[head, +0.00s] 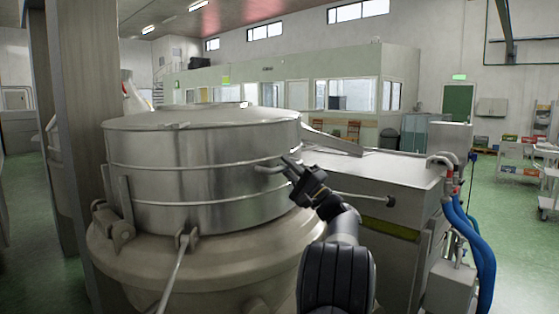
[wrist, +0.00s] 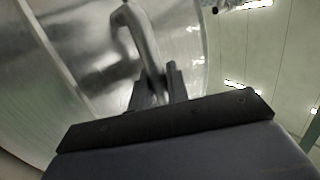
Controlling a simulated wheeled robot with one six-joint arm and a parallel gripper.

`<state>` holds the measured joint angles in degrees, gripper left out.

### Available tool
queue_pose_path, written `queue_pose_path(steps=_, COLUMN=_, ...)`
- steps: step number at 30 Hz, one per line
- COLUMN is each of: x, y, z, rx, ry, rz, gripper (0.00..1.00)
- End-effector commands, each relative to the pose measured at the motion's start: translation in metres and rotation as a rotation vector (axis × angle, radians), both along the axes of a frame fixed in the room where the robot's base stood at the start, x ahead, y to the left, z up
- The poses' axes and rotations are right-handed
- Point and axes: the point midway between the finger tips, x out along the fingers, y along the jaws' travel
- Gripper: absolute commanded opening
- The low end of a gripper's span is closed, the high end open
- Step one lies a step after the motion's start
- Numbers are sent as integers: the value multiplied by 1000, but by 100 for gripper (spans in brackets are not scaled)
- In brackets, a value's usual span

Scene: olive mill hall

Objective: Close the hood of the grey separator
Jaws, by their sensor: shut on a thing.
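The grey separator's hood (head: 200,175) is a large steel drum with a flat lid, in the left half of the head view. It sits on the wide grey separator base (head: 200,255) and looks level, with no clear gap at its lower edge. A bar handle (head: 268,170) sticks out from its right side. My gripper (head: 288,168) is at this handle, shut on it. In the wrist view the curved handle (wrist: 140,38) runs down between my two fingers (wrist: 158,82), with the shiny hood wall (wrist: 85,45) behind it.
A grey machine cabinet (head: 385,175) stands close on the right, with blue hoses (head: 478,245) at its far end. A thick grey pillar (head: 75,130) stands on the left. A white trolley (head: 520,160) stands far right; green floor (head: 515,255) is free there.

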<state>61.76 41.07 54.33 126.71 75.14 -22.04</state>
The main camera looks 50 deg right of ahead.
Motion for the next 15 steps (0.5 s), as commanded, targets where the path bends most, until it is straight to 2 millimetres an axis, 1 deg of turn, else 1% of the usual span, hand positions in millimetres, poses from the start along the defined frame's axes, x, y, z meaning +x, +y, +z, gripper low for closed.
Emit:
queue_pose_path(steps=1, x=0, y=-2, z=-5, rx=12, ry=-3, rz=-1, gripper=0)
queue_pose_path(steps=4, x=0, y=-5, z=-11, rx=32, ry=-3, rz=0, gripper=0)
queue_pose_path(steps=15, x=0, y=-8, z=-19, rx=52, ry=3, rz=0, gripper=0)
